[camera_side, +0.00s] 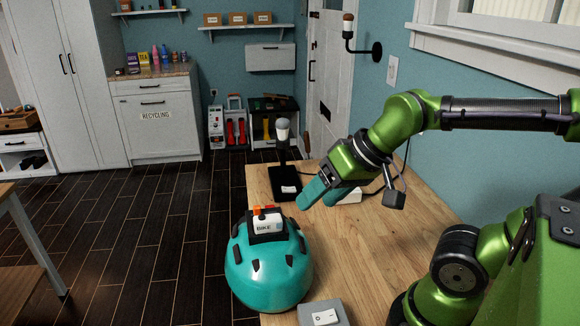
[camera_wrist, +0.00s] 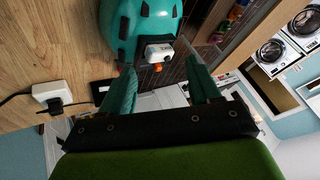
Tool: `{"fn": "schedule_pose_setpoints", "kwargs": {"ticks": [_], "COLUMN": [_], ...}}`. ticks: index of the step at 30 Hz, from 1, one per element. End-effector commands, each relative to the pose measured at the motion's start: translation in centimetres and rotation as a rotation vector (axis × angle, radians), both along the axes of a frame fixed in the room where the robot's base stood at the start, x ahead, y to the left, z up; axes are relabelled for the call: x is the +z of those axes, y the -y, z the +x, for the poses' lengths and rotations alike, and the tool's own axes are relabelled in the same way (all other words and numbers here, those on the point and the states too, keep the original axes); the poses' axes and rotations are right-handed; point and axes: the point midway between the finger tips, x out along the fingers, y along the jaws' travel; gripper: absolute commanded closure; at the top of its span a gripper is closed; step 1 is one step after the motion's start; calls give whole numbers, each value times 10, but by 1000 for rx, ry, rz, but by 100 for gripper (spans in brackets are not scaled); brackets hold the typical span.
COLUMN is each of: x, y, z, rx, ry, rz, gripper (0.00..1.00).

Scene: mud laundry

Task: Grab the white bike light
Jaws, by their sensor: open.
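A small white block marked BIKE, which looks like the white bike light (camera_side: 266,226), sits on top of a teal helmet (camera_side: 268,275). It has a dark mount and orange-red parts. In the wrist view the white light (camera_wrist: 158,50) shows on the helmet (camera_wrist: 127,22), beyond and between my fingertips. My gripper (camera_side: 317,198) has teal fingers and is open and empty. It is above the table, to the right of and higher than the light in the side view. In the wrist view my gripper (camera_wrist: 160,64) has its fingers spread apart, not touching the light.
The helmet is at the left edge of the wooden table (camera_side: 385,245). A black stand with a white lamp (camera_side: 283,134) is behind. A white box with a plug (camera_wrist: 54,92) lies on the table near my gripper. A grey switch box (camera_side: 322,316) is in front.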

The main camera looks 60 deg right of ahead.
Motion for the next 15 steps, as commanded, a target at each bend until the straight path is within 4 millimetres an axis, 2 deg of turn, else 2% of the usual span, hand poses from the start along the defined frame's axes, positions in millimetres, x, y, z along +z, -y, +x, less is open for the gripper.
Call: {"fn": "schedule_pose_setpoints", "kwargs": {"ticks": [5,12,15], "x": [10,32,43], "y": [-4,-8,-8], "z": [40,109,129], "rx": [106,587,801], "ry": [-107,-318,-385], "rz": [-84,-354,-436], "gripper": [38,38,38]}}
